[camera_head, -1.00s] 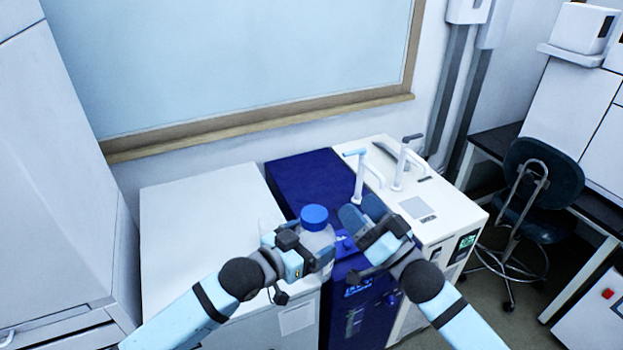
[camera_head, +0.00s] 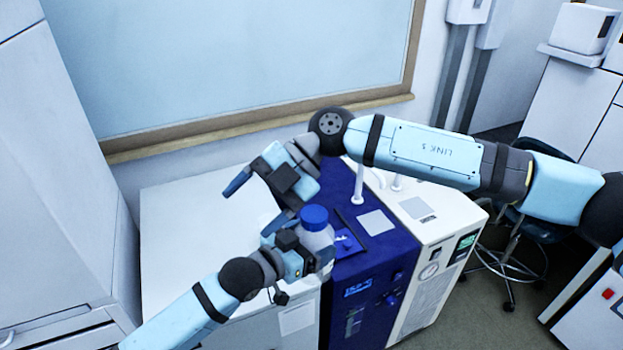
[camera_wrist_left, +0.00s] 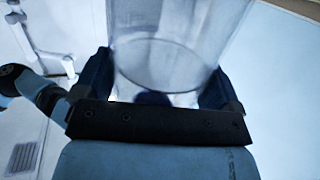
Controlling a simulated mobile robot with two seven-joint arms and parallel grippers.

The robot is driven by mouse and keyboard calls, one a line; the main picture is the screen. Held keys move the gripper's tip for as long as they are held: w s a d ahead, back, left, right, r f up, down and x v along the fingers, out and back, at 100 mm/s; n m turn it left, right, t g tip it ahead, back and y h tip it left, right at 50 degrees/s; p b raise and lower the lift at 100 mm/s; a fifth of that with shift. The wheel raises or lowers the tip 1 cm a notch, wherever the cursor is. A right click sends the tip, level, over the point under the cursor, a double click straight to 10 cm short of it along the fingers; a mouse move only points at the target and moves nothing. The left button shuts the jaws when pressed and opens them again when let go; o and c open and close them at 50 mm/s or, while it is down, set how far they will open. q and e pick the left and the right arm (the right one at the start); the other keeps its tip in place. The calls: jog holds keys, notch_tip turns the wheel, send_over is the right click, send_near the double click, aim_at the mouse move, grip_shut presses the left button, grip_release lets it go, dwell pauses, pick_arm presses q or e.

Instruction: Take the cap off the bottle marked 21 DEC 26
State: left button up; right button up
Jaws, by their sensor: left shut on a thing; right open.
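A clear bottle (camera_head: 320,240) with a blue cap (camera_head: 314,216) stands upright in my left gripper (camera_head: 318,260), which is shut on its body. The left wrist view shows the clear bottle (camera_wrist_left: 170,60) between the two dark fingers. The cap is on the bottle. No date marking can be read. My right gripper (camera_head: 254,207) is open and empty, up and to the left of the cap. Its fingers point down and to the left, apart from the cap.
A white cabinet (camera_head: 190,225) is at the left. A dark blue instrument (camera_head: 385,250) and a white unit with taps (camera_head: 440,235) stand to the right. A small pale, clear object is partly hidden behind my left gripper. A window sill (camera_head: 220,130) runs behind.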

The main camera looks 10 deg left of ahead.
jog(key=w+d+f+n+t+h, duration=0.2)
jog(key=w+d+t+h, duration=0.1)
jog(key=h, duration=0.2)
jog(key=n+t+h, duration=0.1)
jog(key=t+h, duration=0.3)
send_over(311, 214)
jog(key=shift+s+r, duration=0.1)
jog(key=shift+r, duration=0.1)
jog(key=shift+f, duration=0.1)
notch_tip(311, 214, down, 8)
jog(key=shift+r, duration=0.15)
jog(key=shift+c, duration=0.2)
